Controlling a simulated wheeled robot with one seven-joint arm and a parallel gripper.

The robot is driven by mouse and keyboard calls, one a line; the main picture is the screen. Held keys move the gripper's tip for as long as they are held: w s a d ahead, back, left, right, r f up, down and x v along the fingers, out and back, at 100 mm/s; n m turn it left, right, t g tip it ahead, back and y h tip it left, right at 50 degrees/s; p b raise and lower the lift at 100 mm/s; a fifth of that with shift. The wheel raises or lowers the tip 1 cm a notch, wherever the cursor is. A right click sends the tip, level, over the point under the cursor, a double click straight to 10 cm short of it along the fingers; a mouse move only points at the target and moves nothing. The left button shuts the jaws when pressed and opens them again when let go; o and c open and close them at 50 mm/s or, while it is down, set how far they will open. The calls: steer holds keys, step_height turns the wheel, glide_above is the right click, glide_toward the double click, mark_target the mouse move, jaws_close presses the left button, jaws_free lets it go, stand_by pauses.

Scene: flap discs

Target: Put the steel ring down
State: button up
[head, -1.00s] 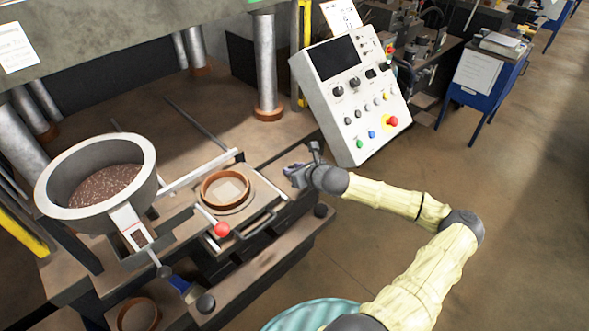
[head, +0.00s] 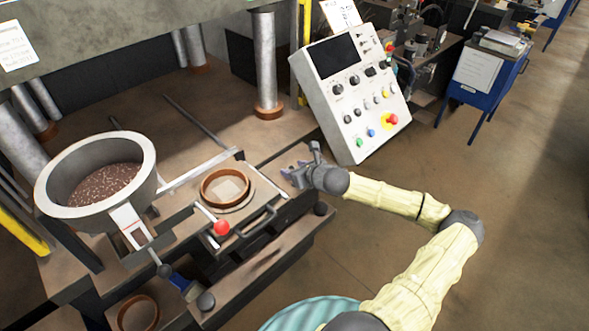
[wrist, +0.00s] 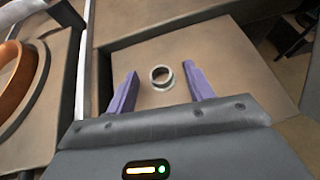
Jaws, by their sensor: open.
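The steel ring (wrist: 162,77) is a small shiny ring lying on a flat brown surface (wrist: 215,55) in the wrist view. My gripper (wrist: 158,82) is open, its two purple fingers spread on the left and right of the ring with a gap on each side. In the head view my gripper (head: 290,176) is over the right part of the machine bed, below the control panel. The ring cannot be made out in the head view.
Left of my gripper is a copper-coloured round mould (head: 224,187) with a red knob (head: 222,228) in front. A hopper of brown grains (head: 97,184) stands further left. The control panel (head: 350,85) stands close behind my gripper.

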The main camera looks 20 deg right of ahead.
steer(key=b+v, duration=0.2)
steer(key=v, duration=0.9)
steer(key=shift+s, duration=0.35)
steer(key=shift+s+r, duration=0.1)
stand_by(0.8)
